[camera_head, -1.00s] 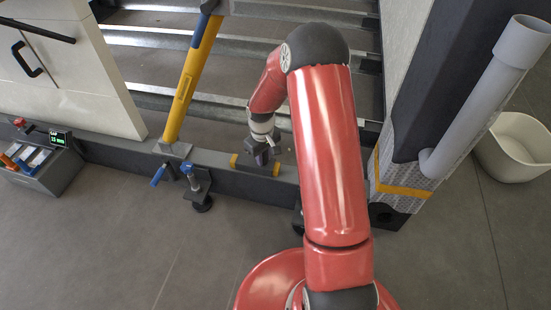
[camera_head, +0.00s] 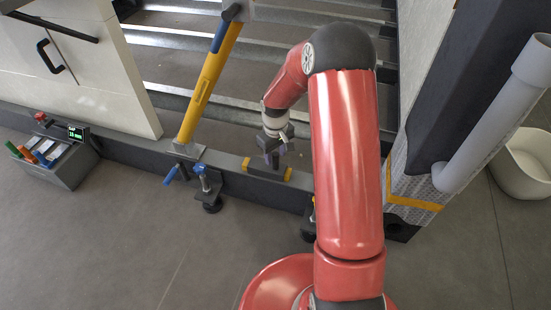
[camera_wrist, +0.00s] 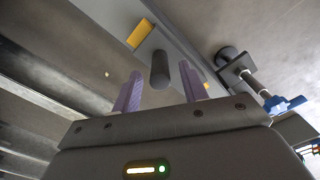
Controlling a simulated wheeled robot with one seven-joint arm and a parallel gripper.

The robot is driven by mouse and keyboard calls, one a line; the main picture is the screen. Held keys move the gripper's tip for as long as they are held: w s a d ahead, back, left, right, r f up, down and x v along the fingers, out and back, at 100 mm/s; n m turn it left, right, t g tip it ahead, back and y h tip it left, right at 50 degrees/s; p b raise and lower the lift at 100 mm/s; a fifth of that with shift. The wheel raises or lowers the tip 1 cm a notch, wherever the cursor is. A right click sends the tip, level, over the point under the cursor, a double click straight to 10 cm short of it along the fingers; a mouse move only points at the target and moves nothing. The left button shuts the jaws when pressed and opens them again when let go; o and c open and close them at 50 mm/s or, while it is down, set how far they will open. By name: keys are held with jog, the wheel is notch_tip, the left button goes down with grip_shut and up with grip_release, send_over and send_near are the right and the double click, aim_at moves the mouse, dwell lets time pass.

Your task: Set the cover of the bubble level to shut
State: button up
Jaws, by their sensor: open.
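The bubble level appears to be the dark block with yellow ends (camera_head: 256,170) on the dark beam at the centre of the head view. One yellow end (camera_wrist: 140,33) shows in the wrist view, with a bit of yellow at the other side. A dark rounded cylinder (camera_wrist: 159,68) stands out between my fingers in the wrist view; I cannot tell whether it is the cover or its knob. My gripper (camera_head: 275,158) is at the level, with its two purple fingers (camera_wrist: 160,88) apart, one on each side of the cylinder. Contact is not clear, and the cover's position cannot be told.
A blue-handled clamp (camera_head: 207,185) sits on the beam left of the level. A yellow strut (camera_head: 208,85) rises beside it. A control box (camera_head: 62,165) stands at far left. A grey pipe (camera_head: 490,120) and post stand at right. The floor in front is clear.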

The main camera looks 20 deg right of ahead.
jog(key=shift+r, duration=1.9)
jog(key=shift+r+p, duration=0.15)
jog(key=shift+p, duration=0.15)
jog(key=s+r+t+p, duration=0.1)
jog(key=s+r+p, duration=0.25)
jog(key=r, duration=0.95)
jog(key=s+a+r+m+t+p, duration=0.1)
jog(key=s+r+m+t+p, duration=0.1)
jog(key=s+r, duration=0.8)
jog(key=s+a+r+m+t+p, duration=0.2)
jog(key=s+r+p, duration=0.1)
jog(key=s+r, duration=0.8)
jog(key=shift+s+t+p, duration=0.3)
jog(key=shift+s, duration=1.2)
jog(key=shift+r, duration=0.1)
